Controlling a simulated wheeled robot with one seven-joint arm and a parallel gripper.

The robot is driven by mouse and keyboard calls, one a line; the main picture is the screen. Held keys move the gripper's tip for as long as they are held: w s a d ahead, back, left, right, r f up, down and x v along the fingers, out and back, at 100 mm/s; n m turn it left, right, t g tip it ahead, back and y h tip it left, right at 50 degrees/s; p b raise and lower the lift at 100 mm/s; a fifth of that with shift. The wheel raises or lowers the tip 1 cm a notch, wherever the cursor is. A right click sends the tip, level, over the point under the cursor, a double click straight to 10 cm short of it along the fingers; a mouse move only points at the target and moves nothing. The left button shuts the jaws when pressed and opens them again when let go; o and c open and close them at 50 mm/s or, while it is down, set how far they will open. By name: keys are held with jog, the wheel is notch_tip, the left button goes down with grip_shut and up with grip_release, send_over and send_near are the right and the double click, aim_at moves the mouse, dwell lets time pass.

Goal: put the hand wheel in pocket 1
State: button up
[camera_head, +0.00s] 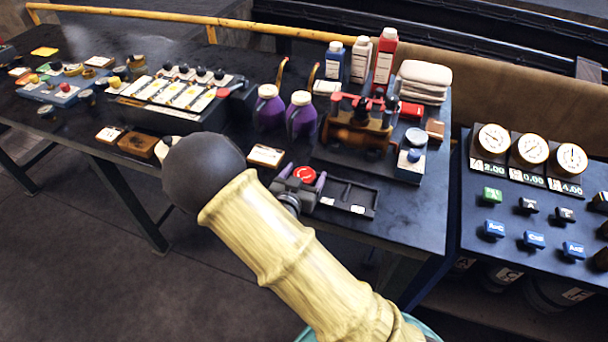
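I cannot tell for sure which thing is the hand wheel. A brown valve-like assembly (357,129) with red parts on top stands behind. My cream arm and its dark round joint cross the front of the view.
Two purple bottles (301,114) stand behind the fixture. Blue, white and red bottles (385,57) and folded white cloths (423,80) are at the back. A gauge panel (515,203) stands right. Left are a labelled rack (170,92) and a blue tray (46,91) of small parts.

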jog(key=shift+r, duration=0.1)
jog(key=shift+s, duration=0.15)
jog(key=v, duration=1.1)
jog(key=shift+s, duration=0.35)
jog(key=shift+a, duration=0.1)
dwell(1.9)
